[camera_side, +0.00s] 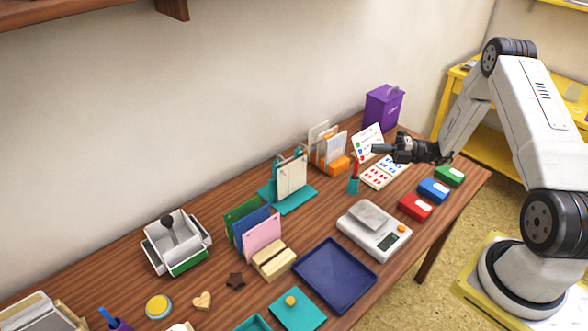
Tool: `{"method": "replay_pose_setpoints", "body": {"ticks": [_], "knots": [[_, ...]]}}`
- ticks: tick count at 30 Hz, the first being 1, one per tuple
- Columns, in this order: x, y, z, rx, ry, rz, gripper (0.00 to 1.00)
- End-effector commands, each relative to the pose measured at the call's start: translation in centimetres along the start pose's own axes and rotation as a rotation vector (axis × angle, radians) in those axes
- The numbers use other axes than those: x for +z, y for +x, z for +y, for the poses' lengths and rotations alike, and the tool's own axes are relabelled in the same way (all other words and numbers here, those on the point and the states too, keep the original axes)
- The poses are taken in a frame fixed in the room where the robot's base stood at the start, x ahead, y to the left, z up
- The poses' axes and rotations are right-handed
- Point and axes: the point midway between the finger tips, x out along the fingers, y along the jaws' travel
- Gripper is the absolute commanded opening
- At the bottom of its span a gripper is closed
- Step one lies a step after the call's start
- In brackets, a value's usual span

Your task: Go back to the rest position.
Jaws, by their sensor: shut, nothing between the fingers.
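My gripper (381,149) is shut and empty. It points left, in the air above the far right part of the table. Behind and below it are a white card with coloured marks (366,140) and a white sheet with red and blue marks (378,178). Three inkpads sit in a row near the right edge: red (414,208), blue (432,191) and green (449,177). They lie below and to the right of my gripper, apart from it.
A purple box (382,107), an orange card holder (333,163) and a teal stand (289,195) are near my gripper. A teal cup (353,185) holds a red item. A scale (374,230) and navy tray (335,275) lie nearer the front. Wall runs behind the table.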

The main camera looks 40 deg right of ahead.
Motion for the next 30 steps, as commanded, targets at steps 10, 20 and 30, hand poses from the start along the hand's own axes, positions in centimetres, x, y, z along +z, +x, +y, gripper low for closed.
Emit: {"method": "replay_pose_setpoints", "body": {"ticks": [10,20,30], "knots": [[0.0,-2.1,-0.1,0.0,0.0,-0.001,0.0],[-1.1,-0.8,0.3,-0.053,-0.07,0.07,0.0],[-8.0,3.9,1.7,-0.262,-0.503,0.479,0.0]]}}
